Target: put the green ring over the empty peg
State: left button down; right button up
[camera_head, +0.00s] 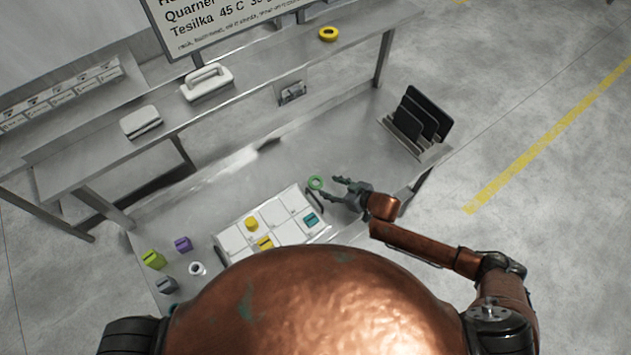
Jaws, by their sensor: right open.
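The green ring (316,182) is on the grey table, just past the upper right corner of the white compartment tray. My right gripper (326,187) comes in from the right, open and empty, with its fingertips close beside the ring. I cannot tell whether a fingertip touches the ring. No empty peg can be made out clearly. My left gripper is not in view.
The white tray (235,240) holds a yellow round piece (251,223), a yellow block (265,243) and a teal block (310,220). Lime (153,260), purple (183,244) and grey (167,285) blocks and a white cup-like piece (197,268) stand left. A black rack (420,118) stands right. A yellow ring (328,34) lies on the shelf.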

aim_at(313, 180)
jog(key=shift+x, duration=1.55)
jog(key=x, duration=0.4)
jog(key=shift+a+f, duration=0.15)
jog(key=shift+a, duration=0.05)
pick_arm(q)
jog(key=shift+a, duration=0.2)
pick_arm(e)
jog(key=shift+c, duration=0.4)
jog(key=c, duration=0.7)
jog(key=shift+c, duration=0.2)
